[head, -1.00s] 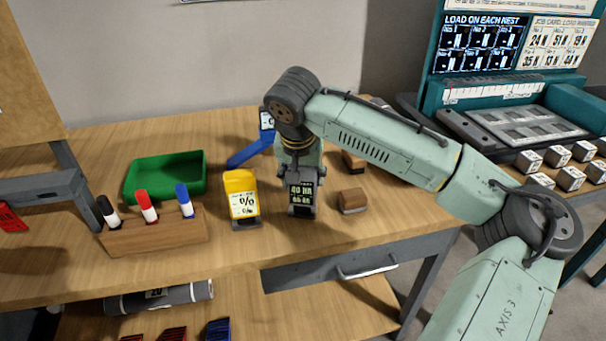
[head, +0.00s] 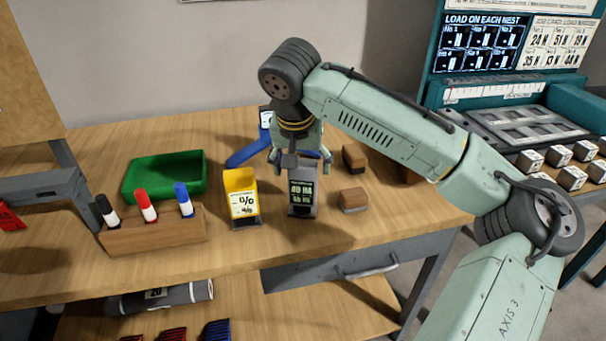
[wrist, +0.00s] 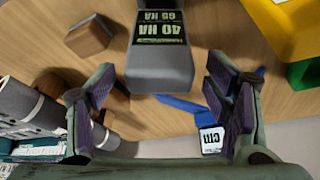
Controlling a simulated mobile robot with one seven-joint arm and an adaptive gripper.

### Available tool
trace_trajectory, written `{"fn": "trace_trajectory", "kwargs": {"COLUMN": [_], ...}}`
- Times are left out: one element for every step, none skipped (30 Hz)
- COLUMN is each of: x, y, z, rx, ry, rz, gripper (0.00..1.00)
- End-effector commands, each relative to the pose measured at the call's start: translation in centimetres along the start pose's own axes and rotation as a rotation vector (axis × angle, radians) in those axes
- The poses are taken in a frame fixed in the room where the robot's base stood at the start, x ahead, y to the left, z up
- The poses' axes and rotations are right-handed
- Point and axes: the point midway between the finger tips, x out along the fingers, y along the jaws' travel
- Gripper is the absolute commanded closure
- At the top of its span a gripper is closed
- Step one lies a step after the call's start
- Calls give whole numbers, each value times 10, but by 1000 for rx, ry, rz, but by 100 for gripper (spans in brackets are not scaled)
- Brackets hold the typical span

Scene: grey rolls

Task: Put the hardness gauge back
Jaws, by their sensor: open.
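The hardness gauge (head: 302,188), a grey block with a dark label reading in HA, stands on the wooden table between a yellow percent-marked holder and a small brown block. In the wrist view the gauge (wrist: 160,66) shows between and beyond the fingers, its label towards the top. My gripper (head: 300,158) is open just above and around the gauge's upper end, with a finger on either side. In the wrist view there are gaps between both finger pads and the gauge. Whether the gauge sits in a holder at its foot is hard to tell.
The yellow holder (head: 241,197) stands close on the left. Brown blocks (head: 353,200) lie on the right. A blue cm-marked item (head: 250,150) is behind. A green tray (head: 165,178) and a marker rack (head: 152,232) are further left. The table front is clear.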

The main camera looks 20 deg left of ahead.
Motion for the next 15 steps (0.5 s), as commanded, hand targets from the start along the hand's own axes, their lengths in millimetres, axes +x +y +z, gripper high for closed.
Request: {"fn": "trace_trajectory", "kwargs": {"x": [-10,-17,-26,-32,-38,-45,-51,-55,-61,-65,-68,-71,-73,-74,-76], "y": [-1,-1,0,-1,-1,-1,-1,-1,-1,0,0,0,0,0,0], "z": [0,0,0,0,0,0,0,0,0,0,0,0,0,0,0], "rx": [0,0,1,0,0,-1,-1,-1,0,0,1,1,0,0,0], "ry": [2,3,3,2,2,2,2,1,1,1,1,1,1,1,0], "rz": [-2,-2,-1,-1,-1,-1,-1,-1,-1,0,1,0,0,0,0], "gripper": [29,29,29,29,29,29,29,29,29,29,29,29,29,29,29]}}
